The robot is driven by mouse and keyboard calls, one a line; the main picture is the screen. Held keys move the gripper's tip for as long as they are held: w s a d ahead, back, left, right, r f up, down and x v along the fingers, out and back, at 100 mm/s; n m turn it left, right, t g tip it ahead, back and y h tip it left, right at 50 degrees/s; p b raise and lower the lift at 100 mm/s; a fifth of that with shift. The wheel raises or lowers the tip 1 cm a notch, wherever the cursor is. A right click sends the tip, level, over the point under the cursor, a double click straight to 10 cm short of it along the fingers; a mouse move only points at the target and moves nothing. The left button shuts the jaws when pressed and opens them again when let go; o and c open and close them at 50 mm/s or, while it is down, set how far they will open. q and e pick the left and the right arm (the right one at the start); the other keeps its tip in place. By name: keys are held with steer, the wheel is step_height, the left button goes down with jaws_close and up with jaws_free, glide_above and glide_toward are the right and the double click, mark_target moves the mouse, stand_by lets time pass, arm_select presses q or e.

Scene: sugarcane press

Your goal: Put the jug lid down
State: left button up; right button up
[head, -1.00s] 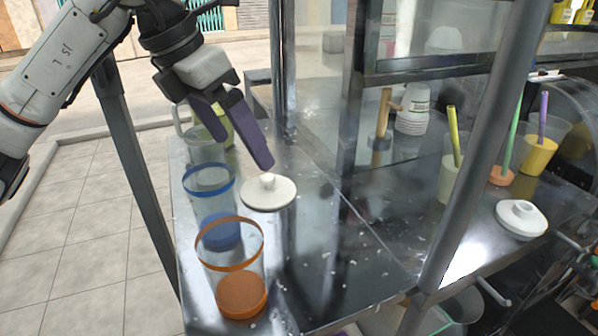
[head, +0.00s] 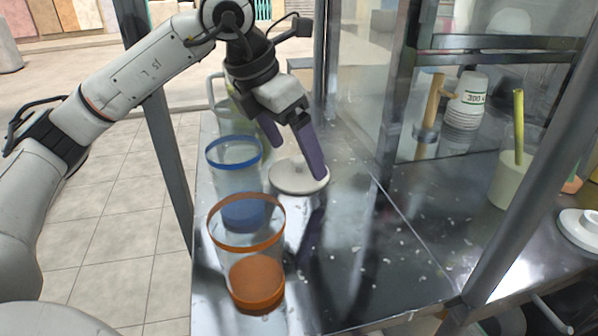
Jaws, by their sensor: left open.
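A white round jug lid (head: 290,182) lies flat on the metal counter (head: 340,262), right of the blue-rimmed cup. My left gripper (head: 299,160) is open just above the lid. One purple finger is on its far left side and the other reaches over its right part. Whether the fingers touch the lid is not clear. A clear jug with a handle (head: 211,88) stands behind the gripper, partly hidden by it. A second white lid (head: 582,226) lies at the right edge. My right gripper is not in view.
A blue-rimmed cup (head: 233,158) and an orange-rimmed cup (head: 246,240) stand along the counter's left side. A metal post (head: 520,170) crosses the right. Stacked paper cups (head: 465,104) and a cup with a yellow-green stick (head: 518,125) stand behind it.

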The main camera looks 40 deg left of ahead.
mark_target(299, 158)
arm_select(q)
steer(key=shift+x, duration=1.55)
steer(key=shift+w+r, duration=0.1)
steer(key=shift+w, duration=0.05)
steer(key=c, duration=0.7)
steer(key=shift+o, duration=0.2)
